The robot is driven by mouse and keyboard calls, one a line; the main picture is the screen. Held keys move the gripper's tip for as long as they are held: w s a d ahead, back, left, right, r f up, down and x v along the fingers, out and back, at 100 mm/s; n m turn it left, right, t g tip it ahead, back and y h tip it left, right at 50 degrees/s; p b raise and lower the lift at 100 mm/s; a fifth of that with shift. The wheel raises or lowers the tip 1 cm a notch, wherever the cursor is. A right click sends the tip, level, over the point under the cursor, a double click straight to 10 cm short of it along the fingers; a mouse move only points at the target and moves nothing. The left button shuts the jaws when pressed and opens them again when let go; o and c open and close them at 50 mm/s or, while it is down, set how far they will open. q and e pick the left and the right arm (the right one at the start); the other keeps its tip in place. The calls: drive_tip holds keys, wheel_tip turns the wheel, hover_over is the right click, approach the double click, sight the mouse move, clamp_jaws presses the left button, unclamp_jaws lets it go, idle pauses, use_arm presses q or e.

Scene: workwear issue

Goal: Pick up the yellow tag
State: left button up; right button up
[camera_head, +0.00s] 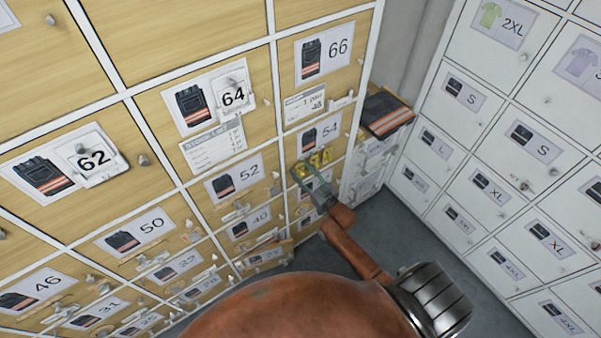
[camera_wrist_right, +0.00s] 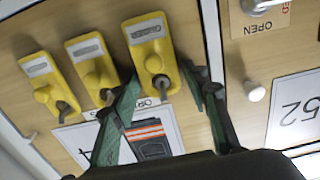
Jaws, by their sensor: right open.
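Three yellow tags hang in a row on a wooden locker door. In the right wrist view they are a left tag (camera_wrist_right: 48,82), a middle tag (camera_wrist_right: 93,65) and a right tag (camera_wrist_right: 148,38), each with a grey label and a knob. In the head view my right gripper (camera_head: 306,181) partly covers the door. My left gripper is not in view.
A wall of wooden lockers (camera_head: 130,75) with numbered cards fills the left. White lockers (camera_head: 490,150) stand on the right. A folded dark garment with orange stripes (camera_head: 386,115) lies on a white unit in the corner. A white knob (camera_wrist_right: 254,91) sticks out right of my fingers.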

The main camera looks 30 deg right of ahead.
drive_tip(key=c, duration=0.6)
drive_tip(key=shift+r, duration=0.5)
drive_tip(key=shift+s+r, duration=0.2)
drive_tip(key=shift+r, duration=0.1)
drive_tip(key=s+d, duration=0.1)
drive_tip(key=s, duration=1.6)
drive_tip(key=shift+s+d, duration=0.15)
drive_tip(key=shift+s, duration=0.2)
